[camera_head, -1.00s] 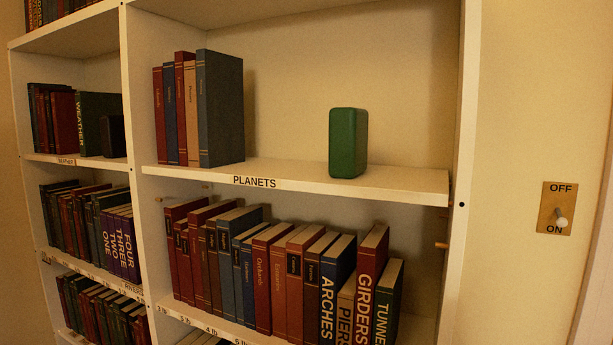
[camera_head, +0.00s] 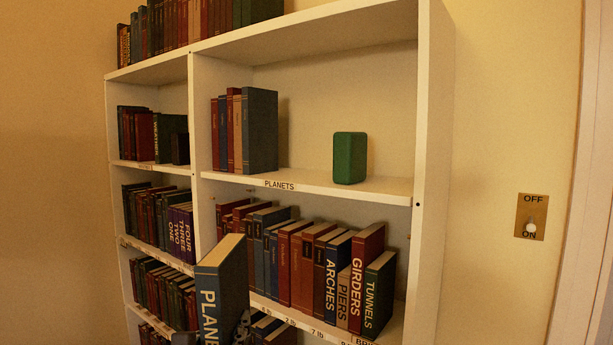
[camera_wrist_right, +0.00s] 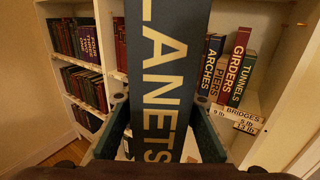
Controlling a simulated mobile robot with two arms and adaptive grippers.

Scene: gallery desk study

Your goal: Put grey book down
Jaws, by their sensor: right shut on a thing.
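The grey book (camera_head: 222,290), blue-grey with PLANETS in pale letters on its spine, stands nearly upright and slightly tilted at the bottom of the head view, in front of the bookcase. My right gripper (camera_wrist_right: 158,115) is shut on it; in the wrist view the book (camera_wrist_right: 158,70) rises between the two fingers, spine toward the camera. In the head view the book's lower end is cut off by the frame. The PLANETS shelf (camera_head: 330,184) is above and behind the book. My left gripper is not in view.
On the PLANETS shelf, several books (camera_head: 262,130) stand at the left and a green block (camera_head: 350,157) stands apart to the right, with bare shelf between. The shelf below is packed with books (camera_head: 300,265). A light switch (camera_head: 531,216) is on the right wall.

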